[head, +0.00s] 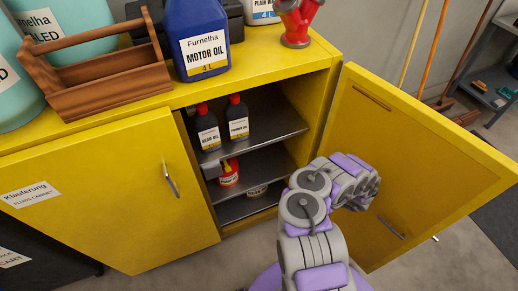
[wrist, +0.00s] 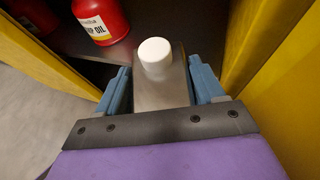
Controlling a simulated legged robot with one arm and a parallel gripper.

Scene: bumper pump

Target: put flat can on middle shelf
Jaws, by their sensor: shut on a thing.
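The flat can (wrist: 162,93) is grey and metallic with a white cap (wrist: 155,55). In the wrist view it sits between the two blue fingers of my gripper (wrist: 158,78), which is shut on it. Beyond it is a dark shelf surface (wrist: 135,55). In the head view the yellow cabinet stands open on its right side, with the middle shelf (head: 265,168) below the upper shelf (head: 270,122). My arm hides the gripper and the held can there.
A red container (head: 229,174) stands on the middle shelf; a red bottle (wrist: 101,18) shows at upper left in the wrist view. Two dark bottles (head: 222,125) stand on the upper shelf. The open yellow door (head: 410,150) is right of my arm. Yellow panels flank the gripper.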

